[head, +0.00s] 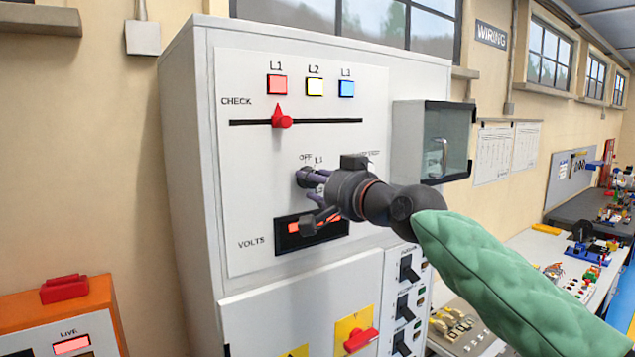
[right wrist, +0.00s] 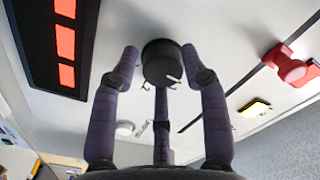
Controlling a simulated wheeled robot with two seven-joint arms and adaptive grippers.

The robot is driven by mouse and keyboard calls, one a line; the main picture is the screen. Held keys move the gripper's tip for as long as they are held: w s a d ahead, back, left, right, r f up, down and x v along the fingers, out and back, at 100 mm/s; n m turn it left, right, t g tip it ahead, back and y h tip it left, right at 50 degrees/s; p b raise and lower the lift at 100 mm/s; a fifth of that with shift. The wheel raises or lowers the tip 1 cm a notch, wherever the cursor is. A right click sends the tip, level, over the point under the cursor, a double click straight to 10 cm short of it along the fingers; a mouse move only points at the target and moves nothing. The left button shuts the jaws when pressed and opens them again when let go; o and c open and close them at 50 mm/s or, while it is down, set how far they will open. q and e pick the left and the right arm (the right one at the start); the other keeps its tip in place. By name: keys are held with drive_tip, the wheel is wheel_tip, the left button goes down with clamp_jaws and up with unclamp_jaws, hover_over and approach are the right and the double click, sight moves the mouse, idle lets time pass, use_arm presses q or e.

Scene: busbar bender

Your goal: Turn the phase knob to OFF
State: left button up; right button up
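The phase knob (right wrist: 160,62) is a round black knob with a white mark, on the pale cabinet panel. Its mark points to the lower right in the right wrist view. In the head view my right gripper (head: 308,187) covers most of the knob; the OFF and L1 labels show just above it. My left gripper is not in view.
A red CHECK slider (head: 281,118) sits above the knob, below red, yellow and blue lamps. A VOLTS display (head: 290,225) is below, partly covered by my gripper. A glass-fronted box (head: 446,140) projects at the right. An orange unit (head: 55,310) stands lower left.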

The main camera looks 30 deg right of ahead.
drive_tip(key=shift+o, duration=1)
drive_tip(key=shift+w+a+f, duration=0.1)
drive_tip(key=shift+a+f, duration=0.05)
drive_tip(key=shift+f, duration=0.15)
drive_tip(key=shift+r, duration=0.15)
drive_tip(key=s+d, duration=0.1)
drive_tip(key=s, duration=1.1)
